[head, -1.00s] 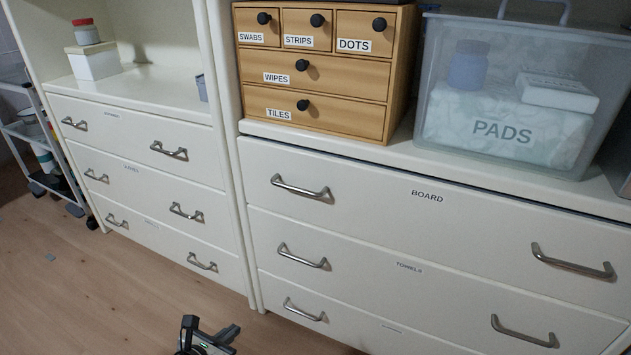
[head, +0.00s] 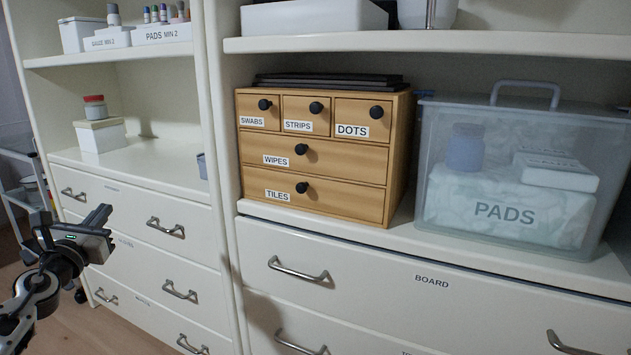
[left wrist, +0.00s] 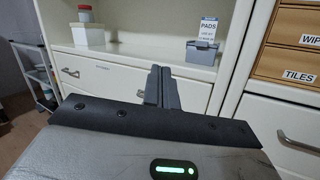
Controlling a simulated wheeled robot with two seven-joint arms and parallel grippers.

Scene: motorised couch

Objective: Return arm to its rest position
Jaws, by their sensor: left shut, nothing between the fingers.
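My left gripper (head: 98,218) is raised at the lower left of the head view, in front of the drawers of the left cabinet (head: 140,200). It is shut and empty. In the left wrist view its fingers (left wrist: 161,84) are together, with the cabinet shelf and drawers beyond them. The gripper looks apart from the furniture. My right gripper is in neither view.
A wooden drawer box (head: 330,170) and a clear bin marked PADS (head: 505,240) stand on the right cabinet's counter. Metal handles (head: 298,272) stick out from the drawers. A cart (head: 22,190) stands at the far left. A small grey box (left wrist: 201,53) sits on the left shelf.

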